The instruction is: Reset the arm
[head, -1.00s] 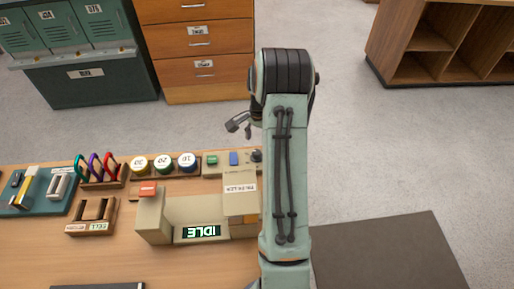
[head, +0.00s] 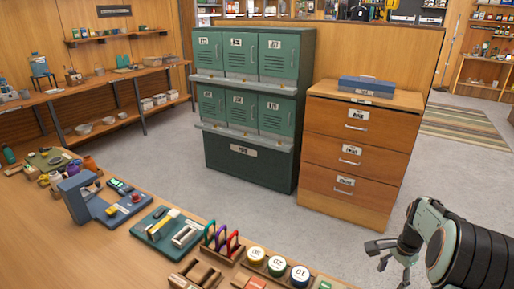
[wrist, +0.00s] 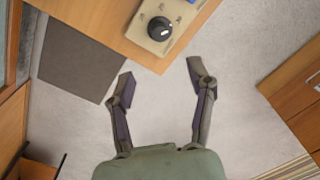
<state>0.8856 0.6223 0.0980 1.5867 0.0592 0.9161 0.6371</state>
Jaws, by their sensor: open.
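My gripper (head: 387,252) shows at the lower right of the head view, beside the workbench's far edge and over the grey floor. In the wrist view my gripper (wrist: 160,77) has its two fingers spread wide with nothing between them. It is open and empty. Part of my arm (head: 480,255) fills the lower right corner of the head view.
The wooden workbench (head: 120,254) holds a teal tray (head: 150,232), coloured rings and round tins (head: 277,266). A black knob (wrist: 160,28) sits near the bench corner. Green lockers (head: 250,100) and a drawer cabinet (head: 355,150) stand beyond. Floor (head: 240,205) between is clear.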

